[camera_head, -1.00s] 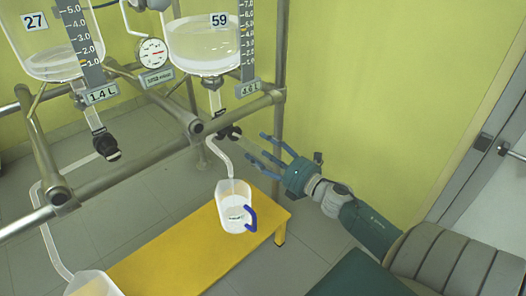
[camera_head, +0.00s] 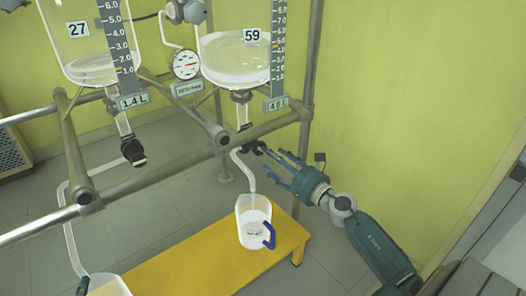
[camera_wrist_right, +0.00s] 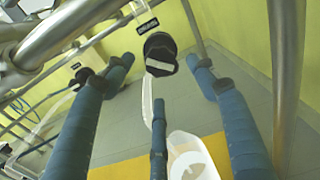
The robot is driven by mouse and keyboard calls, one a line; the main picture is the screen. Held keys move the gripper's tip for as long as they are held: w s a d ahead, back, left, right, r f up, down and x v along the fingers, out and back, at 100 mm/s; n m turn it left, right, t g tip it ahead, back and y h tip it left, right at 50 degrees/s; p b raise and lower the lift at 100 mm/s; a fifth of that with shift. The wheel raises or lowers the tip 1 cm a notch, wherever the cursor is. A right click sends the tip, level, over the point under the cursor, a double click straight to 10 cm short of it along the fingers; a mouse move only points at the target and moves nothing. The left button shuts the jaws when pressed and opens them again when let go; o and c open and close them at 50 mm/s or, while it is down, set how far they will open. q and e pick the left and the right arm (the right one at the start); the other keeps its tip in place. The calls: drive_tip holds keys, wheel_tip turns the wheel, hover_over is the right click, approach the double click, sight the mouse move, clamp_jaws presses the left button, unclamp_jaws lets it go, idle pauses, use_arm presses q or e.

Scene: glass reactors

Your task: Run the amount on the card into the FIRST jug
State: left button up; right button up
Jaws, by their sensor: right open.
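Two glass reactors hang side by side, vessel 27 (camera_head: 84,45) on the left and vessel 59 (camera_head: 236,62) on the right. Their cards read 1.4 L (camera_head: 132,101) and about 4.6 L (camera_head: 276,104), the latter blurred. Below vessel 59 is a dark valve handle (camera_head: 254,148), also in the wrist view (camera_wrist_right: 160,52). A hose runs from it into a clear jug (camera_head: 252,232) with a blue handle; its label is unreadable. Another jug (camera_head: 108,286) is cut off at bottom left. My right gripper (camera_head: 277,168) is open, its fingers apart around the valve handle's line. My left gripper is not in view.
The jug stands on a yellow bench (camera_head: 190,262). Steel frame rails (camera_head: 150,172) cross in front of the reactors, with an upright post (camera_head: 309,80) close to my right gripper. Vessel 27 has its own valve (camera_head: 133,152). A gauge (camera_head: 186,64) hangs between the vessels.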

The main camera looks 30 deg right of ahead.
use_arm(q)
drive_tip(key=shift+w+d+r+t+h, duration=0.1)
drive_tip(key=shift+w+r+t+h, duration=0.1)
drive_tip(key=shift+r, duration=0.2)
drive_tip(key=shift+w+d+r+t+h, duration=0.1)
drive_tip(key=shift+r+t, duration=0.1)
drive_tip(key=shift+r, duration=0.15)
use_arm(e)
drive_tip(key=shift+w+a, duration=0.2)
drive_tip(key=shift+w, duration=2.7)
